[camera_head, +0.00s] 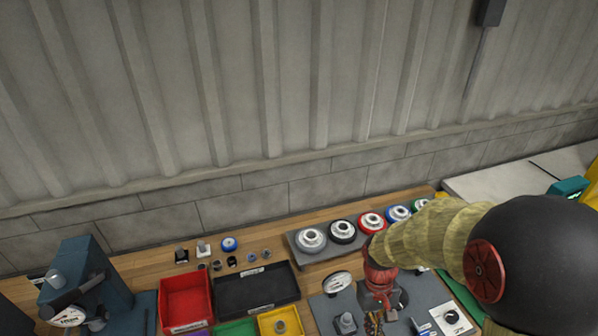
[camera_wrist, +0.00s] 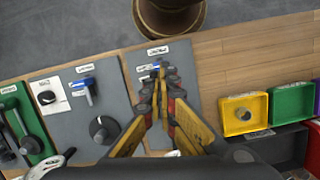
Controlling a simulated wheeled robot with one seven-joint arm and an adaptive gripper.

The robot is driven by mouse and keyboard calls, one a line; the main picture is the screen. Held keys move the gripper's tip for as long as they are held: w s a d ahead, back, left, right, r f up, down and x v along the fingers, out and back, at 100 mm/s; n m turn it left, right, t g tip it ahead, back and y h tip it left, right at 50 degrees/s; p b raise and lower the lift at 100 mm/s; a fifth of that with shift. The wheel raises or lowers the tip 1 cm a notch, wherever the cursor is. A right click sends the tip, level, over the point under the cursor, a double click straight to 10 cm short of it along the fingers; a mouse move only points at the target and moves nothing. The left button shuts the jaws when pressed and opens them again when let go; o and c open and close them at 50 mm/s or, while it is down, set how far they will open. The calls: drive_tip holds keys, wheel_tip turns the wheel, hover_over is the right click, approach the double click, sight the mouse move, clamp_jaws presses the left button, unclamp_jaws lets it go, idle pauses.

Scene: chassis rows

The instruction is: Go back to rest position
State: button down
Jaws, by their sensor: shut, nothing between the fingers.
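My gripper (camera_wrist: 160,80) is shut and empty in the wrist view. Its yellow and dark fingers meet at the tips, over the grey panel (camera_wrist: 128,65) on the bench. A small blue-handled part (camera_wrist: 158,66) shows right by the tips; I cannot tell whether they touch it. In the head view my arm reaches in from the right and my gripper (camera_head: 375,322) points down at the grey panel near the lower edge, partly cut off.
The wooden bench holds a red bin (camera_head: 186,300), a black tray (camera_head: 256,290), a yellow bin (camera_head: 281,322) and a rack (camera_head: 300,250) of coloured round parts. A blue machine (camera_head: 88,280) stands left. A black knob (camera_wrist: 103,129) and blue lever (camera_wrist: 87,82) lie beside my gripper.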

drive_tip(key=s+r+t+b, duration=0.3)
drive_tip(key=r+t, duration=0.1)
drive_tip(key=r, duration=0.5)
drive_tip(key=s+r+m+t+b, duration=0.1)
drive_tip(key=s+r+t+b, duration=0.3)
drive_tip(key=r, duration=0.5)
drive_tip(key=shift+s+a+r+m+y+b, duration=0.2)
drive_tip(key=shift+s+r+m+y+b, duration=0.1)
drive_tip(key=shift+r, duration=0.05)
